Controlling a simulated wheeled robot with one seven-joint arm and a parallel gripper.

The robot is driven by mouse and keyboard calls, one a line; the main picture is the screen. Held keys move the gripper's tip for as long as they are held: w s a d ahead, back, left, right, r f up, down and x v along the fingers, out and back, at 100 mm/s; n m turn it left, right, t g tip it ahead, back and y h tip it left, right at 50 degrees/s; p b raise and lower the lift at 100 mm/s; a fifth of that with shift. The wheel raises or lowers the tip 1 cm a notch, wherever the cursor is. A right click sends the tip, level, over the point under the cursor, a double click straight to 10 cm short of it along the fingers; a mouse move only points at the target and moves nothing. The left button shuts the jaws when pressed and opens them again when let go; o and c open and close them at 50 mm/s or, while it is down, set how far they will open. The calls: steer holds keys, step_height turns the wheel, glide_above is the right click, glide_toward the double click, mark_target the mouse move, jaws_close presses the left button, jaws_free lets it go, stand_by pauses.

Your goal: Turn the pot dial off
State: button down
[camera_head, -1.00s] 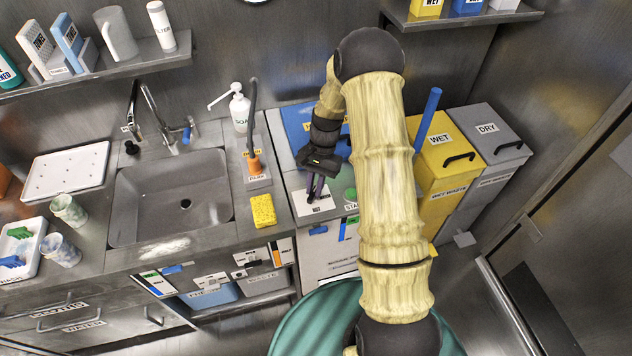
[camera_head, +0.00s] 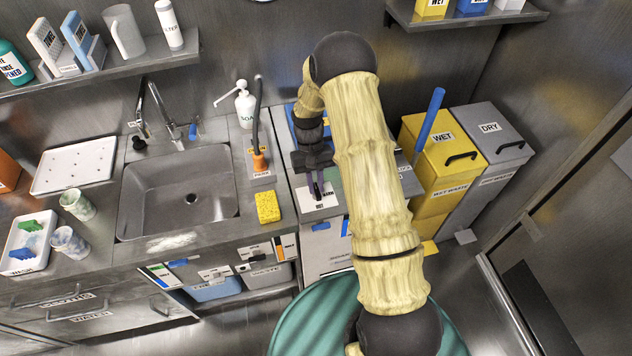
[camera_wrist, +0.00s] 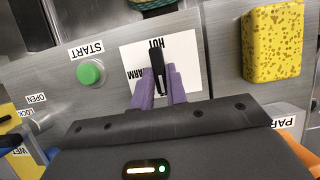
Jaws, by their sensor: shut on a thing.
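The pot dial is a black pointer knob (camera_wrist: 157,62) on a white card (camera_wrist: 187,50) with the words HOT and WARM, in the wrist view. The pointer lies toward the word HOT. My gripper (camera_wrist: 167,78) has purple fingers shut on the dial, one on each side of it. In the head view my gripper (camera_head: 315,190) reaches down to the white card (camera_head: 328,199) on the panel right of the sink. My fingers hide the dial's near end and part of the lettering.
A green START button (camera_wrist: 91,73) sits beside the card. A yellow sponge (camera_wrist: 273,42) lies on the other side. The sink (camera_head: 180,190), soap bottle (camera_head: 244,105) and yellow wet-waste bin (camera_head: 440,155) stand around the panel.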

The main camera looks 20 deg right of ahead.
steer(key=shift+s+a+f, duration=0.1)
steer(key=shift+s+f, duration=0.05)
steer(key=shift+s, duration=0.1)
steer(key=c, duration=1.4)
jaws_free()
steer(key=shift+w, duration=0.1)
steer(key=shift+w+r, duration=0.3)
steer(key=shift+r, duration=0.3)
steer(key=b+v, duration=0.1)
steer(key=v, duration=1.5)
steer(key=shift+r, duration=0.15)
